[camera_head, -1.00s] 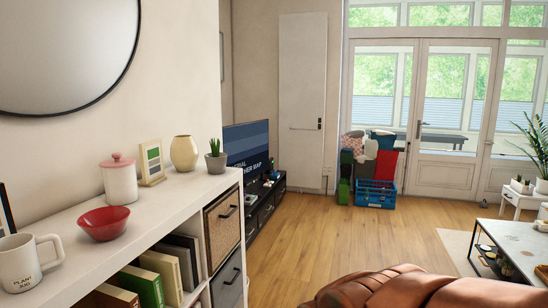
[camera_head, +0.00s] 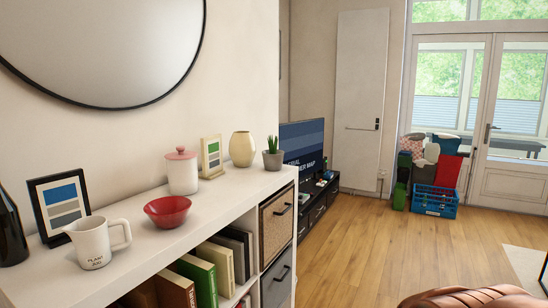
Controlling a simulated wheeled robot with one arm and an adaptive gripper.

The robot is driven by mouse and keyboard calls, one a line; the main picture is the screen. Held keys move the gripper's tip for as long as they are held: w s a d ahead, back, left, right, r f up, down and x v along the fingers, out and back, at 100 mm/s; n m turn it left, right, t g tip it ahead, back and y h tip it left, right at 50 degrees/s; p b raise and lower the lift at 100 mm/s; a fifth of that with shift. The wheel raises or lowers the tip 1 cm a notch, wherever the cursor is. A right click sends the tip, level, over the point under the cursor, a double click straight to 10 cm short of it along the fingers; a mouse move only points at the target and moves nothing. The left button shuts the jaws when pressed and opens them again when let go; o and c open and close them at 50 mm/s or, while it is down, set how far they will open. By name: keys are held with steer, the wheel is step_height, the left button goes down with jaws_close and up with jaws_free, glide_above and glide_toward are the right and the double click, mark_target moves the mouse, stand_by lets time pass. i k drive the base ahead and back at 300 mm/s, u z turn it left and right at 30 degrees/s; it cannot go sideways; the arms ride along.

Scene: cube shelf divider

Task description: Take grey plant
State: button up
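The grey plant (camera_head: 273,154) is a small green spiky succulent in a grey pot. It stands upright on the white shelf top (camera_head: 215,196), near its far right end. A cream vase (camera_head: 242,149) stands just to its left. The plant is fully visible with nothing in front of it. My gripper is not in view.
Along the shelf top stand a small frame (camera_head: 211,157), a pink-lidded jar (camera_head: 182,172), a red bowl (camera_head: 167,211), a white mug (camera_head: 93,246), a larger frame (camera_head: 62,204) and a dark bottle (camera_head: 10,232). Wooden floor (camera_head: 380,240) is clear right of the shelf.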

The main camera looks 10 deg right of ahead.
mark_target(273, 159)
steer(key=z, duration=0.2)
steer(key=i, duration=1.4)
steer(key=u, duration=0.8)
